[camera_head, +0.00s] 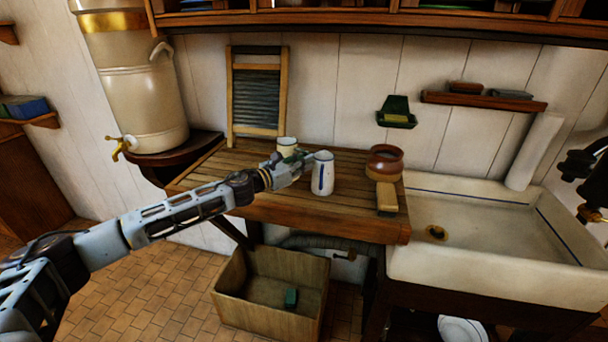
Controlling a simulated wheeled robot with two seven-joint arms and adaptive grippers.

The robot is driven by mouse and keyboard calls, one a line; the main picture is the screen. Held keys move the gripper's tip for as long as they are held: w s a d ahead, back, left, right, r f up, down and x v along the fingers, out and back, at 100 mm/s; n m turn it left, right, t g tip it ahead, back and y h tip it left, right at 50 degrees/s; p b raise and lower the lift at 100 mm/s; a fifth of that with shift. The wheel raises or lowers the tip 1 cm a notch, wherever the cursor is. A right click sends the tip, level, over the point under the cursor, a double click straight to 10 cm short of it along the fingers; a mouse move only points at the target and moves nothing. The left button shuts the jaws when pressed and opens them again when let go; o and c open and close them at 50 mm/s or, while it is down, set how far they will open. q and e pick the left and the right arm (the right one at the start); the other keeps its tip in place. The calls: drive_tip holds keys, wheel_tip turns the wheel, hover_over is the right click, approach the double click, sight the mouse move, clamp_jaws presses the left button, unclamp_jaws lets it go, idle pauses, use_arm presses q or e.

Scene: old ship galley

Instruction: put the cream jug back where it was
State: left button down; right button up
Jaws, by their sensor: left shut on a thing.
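A white jug (322,174) with a dark blue stripe down its side is upright over the slatted wooden worktop (250,205). I take it for the cream jug. My left gripper (306,160) reaches in from the left and is shut on the jug at its left side, near the top. The fingers and the jug's grasped side overlap, so the exact contact is hard to see. I cannot tell whether the jug's base touches the wood. A cream mug (287,146) stands just behind my gripper, partly hidden. My right gripper is out of view.
A brown pot (384,162) and a wooden-backed block (387,198) are right of the jug. The white sink (480,222) adjoins the worktop. A washboard (256,92) leans on the wall. A large urn (140,90) stands left. A wooden crate (235,300) is below.

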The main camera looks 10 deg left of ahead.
use_arm(q)
drive_tip(key=shift+f+b, duration=0.4)
drive_tip(key=shift+f, duration=1.6)
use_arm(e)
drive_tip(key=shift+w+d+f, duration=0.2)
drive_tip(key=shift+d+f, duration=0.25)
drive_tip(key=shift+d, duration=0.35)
use_arm(q)
drive_tip(key=shift+f, duration=0.1)
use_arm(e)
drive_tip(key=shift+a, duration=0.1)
use_arm(q)
drive_tip(key=shift+f, duration=0.1)
drive_tip(key=c, duration=1.5)
unclamp_jaws()
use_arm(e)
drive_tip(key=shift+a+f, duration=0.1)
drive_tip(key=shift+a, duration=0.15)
